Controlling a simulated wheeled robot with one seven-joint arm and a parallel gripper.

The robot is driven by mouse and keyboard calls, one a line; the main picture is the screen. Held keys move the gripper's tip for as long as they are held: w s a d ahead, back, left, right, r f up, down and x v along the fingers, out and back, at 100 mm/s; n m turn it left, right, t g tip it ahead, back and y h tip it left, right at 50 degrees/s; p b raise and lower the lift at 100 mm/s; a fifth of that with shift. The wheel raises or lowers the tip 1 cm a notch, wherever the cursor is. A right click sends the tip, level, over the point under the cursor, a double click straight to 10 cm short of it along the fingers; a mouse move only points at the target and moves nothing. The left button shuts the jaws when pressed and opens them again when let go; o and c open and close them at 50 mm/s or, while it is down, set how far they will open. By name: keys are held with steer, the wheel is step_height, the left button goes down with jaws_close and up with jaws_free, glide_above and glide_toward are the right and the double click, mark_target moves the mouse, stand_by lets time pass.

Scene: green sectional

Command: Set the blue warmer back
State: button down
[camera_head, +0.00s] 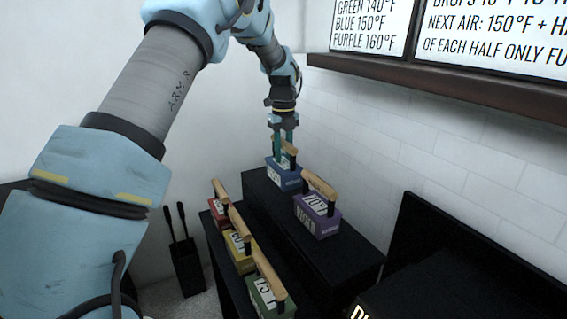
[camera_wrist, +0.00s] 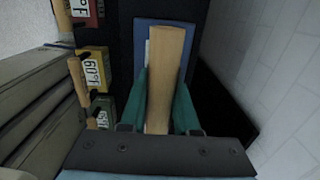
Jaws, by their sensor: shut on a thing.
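The blue warmer (camera_head: 288,181) is at the far end of the raised black shelf, beside the white tiled wall. My gripper (camera_head: 286,146) comes down over it from above, its green fingers on either side of the wooden handle. In the wrist view, my gripper (camera_wrist: 160,112) is shut on the wooden handle (camera_wrist: 166,75), and part of the blue warmer's body (camera_wrist: 145,40) shows beneath it. The warmer looks upright. I cannot tell whether its base touches the shelf.
A purple warmer (camera_head: 318,217) stands nearer on the raised black shelf (camera_head: 335,258). On the lower step stand red (camera_head: 219,219), yellow (camera_head: 238,250) and green (camera_head: 270,297) warmers, all with wooden handles. A black holder (camera_head: 187,266) with dark handles stands at left. A sign ledge (camera_head: 440,85) overhangs at right.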

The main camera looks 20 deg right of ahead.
mark_target(283, 163)
steer(key=shift+f+p, duration=0.4)
steer(key=shift+f, duration=1.25)
steer(key=shift+f, duration=0.1)
steer(key=c, duration=0.6)
jaws_free()
steer(key=shift+c, duration=0.2)
